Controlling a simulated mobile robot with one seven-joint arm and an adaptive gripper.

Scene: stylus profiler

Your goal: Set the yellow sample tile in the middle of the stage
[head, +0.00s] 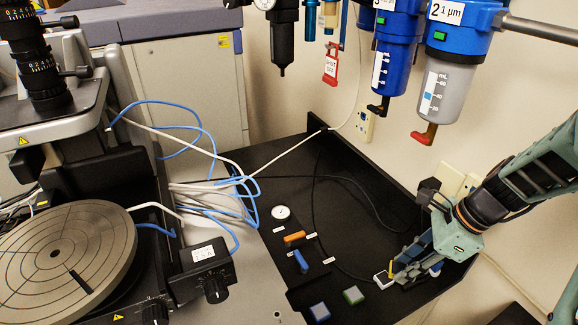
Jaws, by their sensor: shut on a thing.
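The stage (100,232) is a round grey-brown disc with dark rings and lines at the left, with a small dark hole near its middle; no tile lies on the part in view. My gripper (397,274) is low over the right end of the black shelf, far to the right of the stage. It is shut on a small yellow piece (391,269), which I take to be the yellow sample tile. Only a narrow yellow strip shows at the fingertips; the fingers hide the rest. I cannot tell whether it is clear of the shelf.
A pale square (383,281) lies beside my fingertips. Loose cables (215,190) and a control box (203,270) stand between shelf and stage. The microscope (40,75) overhangs the stage; filter bowls (440,90) hang above.

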